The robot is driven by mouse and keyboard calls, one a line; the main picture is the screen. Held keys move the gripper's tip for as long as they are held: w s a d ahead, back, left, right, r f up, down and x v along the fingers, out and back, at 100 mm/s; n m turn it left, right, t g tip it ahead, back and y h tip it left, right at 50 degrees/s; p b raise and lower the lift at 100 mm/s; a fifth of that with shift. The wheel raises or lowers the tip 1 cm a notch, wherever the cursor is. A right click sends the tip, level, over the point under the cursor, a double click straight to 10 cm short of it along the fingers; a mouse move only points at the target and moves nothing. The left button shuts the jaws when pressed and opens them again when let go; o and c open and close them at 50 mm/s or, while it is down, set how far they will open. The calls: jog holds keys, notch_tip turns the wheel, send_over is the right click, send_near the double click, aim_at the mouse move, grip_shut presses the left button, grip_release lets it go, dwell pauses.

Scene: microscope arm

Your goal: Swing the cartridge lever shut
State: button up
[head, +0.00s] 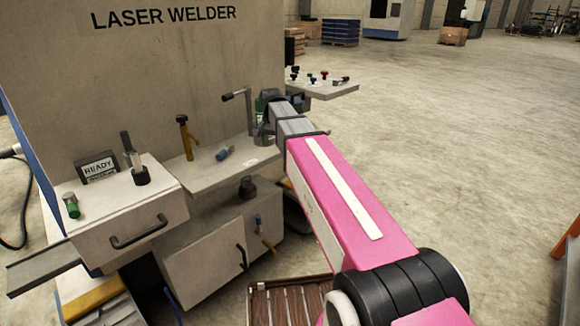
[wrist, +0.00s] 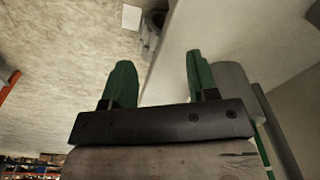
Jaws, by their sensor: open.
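A grey bent lever with a dark grip (head: 236,94) stands by the welder's front, just left of my arm's far end. An upright ochre lever (head: 184,138) stands on the middle shelf further left. No label shows which is the cartridge lever. My gripper (wrist: 157,82) shows in the wrist view with two green fingers wide apart and nothing between them. In the head view my gripper is mostly hidden at the arm's end, near the bent lever; I cannot tell whether they touch. A pale panel (wrist: 215,45) lies beyond the fingers in the wrist view.
The laser welder's wall (head: 180,70) rises behind the shelf. A blue cylinder (head: 223,153) lies on the shelf. A drawer box (head: 125,215) with a READY sign (head: 97,168) juts out at left. A small shelf with knobs (head: 325,88) is behind my arm. Floor at right is open.

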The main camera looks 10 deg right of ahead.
jog(key=s+d+f+n, duration=0.1)
jog(key=s+d+f, duration=0.4)
jog(key=s+f, duration=0.1)
jog(key=shift+s+f+h, duration=0.2)
jog(key=shift+f+h, duration=0.2)
jog(key=shift+f, duration=0.45)
jog(key=shift+d, duration=0.1)
